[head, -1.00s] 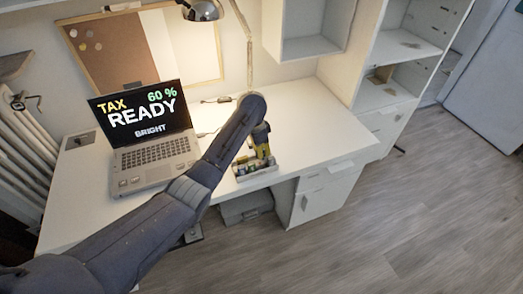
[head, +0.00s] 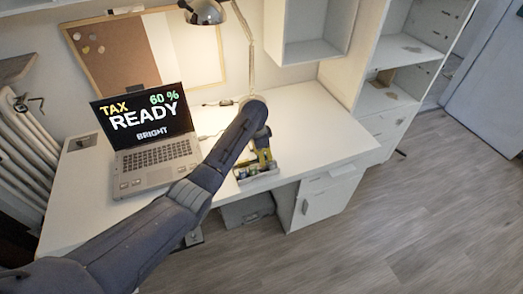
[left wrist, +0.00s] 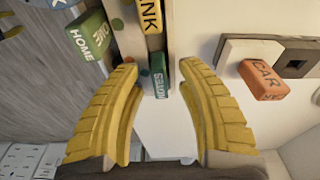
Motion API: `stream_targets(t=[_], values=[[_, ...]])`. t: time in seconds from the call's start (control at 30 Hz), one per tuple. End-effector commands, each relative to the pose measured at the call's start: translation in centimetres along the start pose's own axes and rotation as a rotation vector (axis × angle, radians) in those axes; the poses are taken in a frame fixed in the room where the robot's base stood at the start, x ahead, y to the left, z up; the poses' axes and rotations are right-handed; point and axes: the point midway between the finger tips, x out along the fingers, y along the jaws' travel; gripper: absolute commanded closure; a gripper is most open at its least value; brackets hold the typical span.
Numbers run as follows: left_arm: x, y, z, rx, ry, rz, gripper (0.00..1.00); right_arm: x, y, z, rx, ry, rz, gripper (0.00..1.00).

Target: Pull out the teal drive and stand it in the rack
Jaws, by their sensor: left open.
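My left gripper (left wrist: 157,110) has its yellow fingers apart, and they also show in the head view (head: 264,155), above the rack (head: 262,176) near the desk's front edge. In the left wrist view a teal-green drive labelled NOTES (left wrist: 159,77) stands between and just beyond the fingertips; I cannot tell whether they touch it. A green drive labelled HOME (left wrist: 84,42) lies to the left, and a yellow drive (left wrist: 149,14) is at the top, cut by the frame. An orange drive labelled CAR (left wrist: 263,80) is on the right. My right gripper is not in view.
An open laptop (head: 156,155) stands left of the arm on the white desk (head: 325,125). A lamp (head: 203,11) hangs over the back. The desk's right side is clear.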

Motion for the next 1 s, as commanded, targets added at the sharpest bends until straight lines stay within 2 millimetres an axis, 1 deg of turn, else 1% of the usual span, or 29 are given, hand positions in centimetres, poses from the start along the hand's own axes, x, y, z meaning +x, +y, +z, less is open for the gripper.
stream_targets(t=[0.17,0.4,0.6,0.8,1.0], values=[[-1.8,0.0,-0.1,0.001,0.003,-0.001,0.62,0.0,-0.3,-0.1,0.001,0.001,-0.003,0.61],[-5.9,-0.1,-0.1,0.001,0.003,-0.003,0.62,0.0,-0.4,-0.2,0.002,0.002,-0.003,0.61],[-8.8,0.0,-0.1,0.001,0.003,-0.002,0.62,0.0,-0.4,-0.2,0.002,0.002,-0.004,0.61],[-10.7,0.0,-0.1,0.000,0.002,0.001,0.62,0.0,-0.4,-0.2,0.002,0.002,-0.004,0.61],[-11.7,0.0,0.0,0.001,0.001,-0.001,0.62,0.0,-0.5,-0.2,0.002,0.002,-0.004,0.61]])
